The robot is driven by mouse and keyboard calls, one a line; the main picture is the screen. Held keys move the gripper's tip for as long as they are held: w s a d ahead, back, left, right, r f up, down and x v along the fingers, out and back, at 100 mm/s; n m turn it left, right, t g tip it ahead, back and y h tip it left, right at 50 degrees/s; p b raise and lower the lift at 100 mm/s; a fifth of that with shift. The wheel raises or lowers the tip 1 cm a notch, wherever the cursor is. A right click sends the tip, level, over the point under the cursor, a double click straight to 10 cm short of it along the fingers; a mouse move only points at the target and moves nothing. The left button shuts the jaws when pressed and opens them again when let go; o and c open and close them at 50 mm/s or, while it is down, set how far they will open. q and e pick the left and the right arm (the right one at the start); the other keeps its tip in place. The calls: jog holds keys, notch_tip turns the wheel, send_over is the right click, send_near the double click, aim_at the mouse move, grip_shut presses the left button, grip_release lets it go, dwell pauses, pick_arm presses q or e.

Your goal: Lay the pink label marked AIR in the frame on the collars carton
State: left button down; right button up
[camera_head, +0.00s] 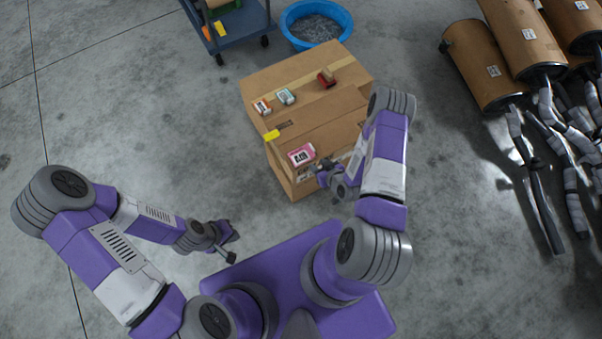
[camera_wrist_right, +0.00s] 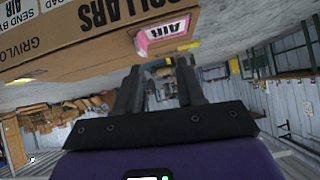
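The collars carton (camera_head: 322,127) is a brown box standing on the floor. In the right wrist view its printed side (camera_wrist_right: 75,42) shows COLLARS and SEND BY AIR; I cannot make out the frame. The pink label (camera_head: 301,154) marked AIR shows at the carton's near left part, and in the right wrist view (camera_wrist_right: 163,33) just beyond my fingertips. I cannot tell whether it touches the carton. My right gripper (camera_head: 320,168) is beside the label, its fingers (camera_wrist_right: 160,72) apart with a gap between. My left gripper (camera_head: 231,243) is open and empty above the floor, away from the carton.
A blue cart (camera_head: 237,30) and blue tub (camera_head: 340,13) stand behind. Mufflers (camera_head: 483,65) and pipes lie right. Floor left is clear.

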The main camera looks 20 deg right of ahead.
jog(key=s+a+r+m+g+y, duration=0.1)
jog(key=s+a+r+g, duration=0.2)
jog(key=s+a+g, duration=0.2)
jog(key=s+a+r+m+g+y, duration=0.1)
jog(key=s+a+r+g+y, duration=0.1)
jog(key=s+a+r+g, duration=0.2)
jog(key=s+a, duration=0.3)
jog(key=a, duration=0.5)
jog(key=shift+a+m+g, duration=0.15)
jog(key=shift+m+g, duration=0.25)
jog(key=shift+s, duration=0.1)
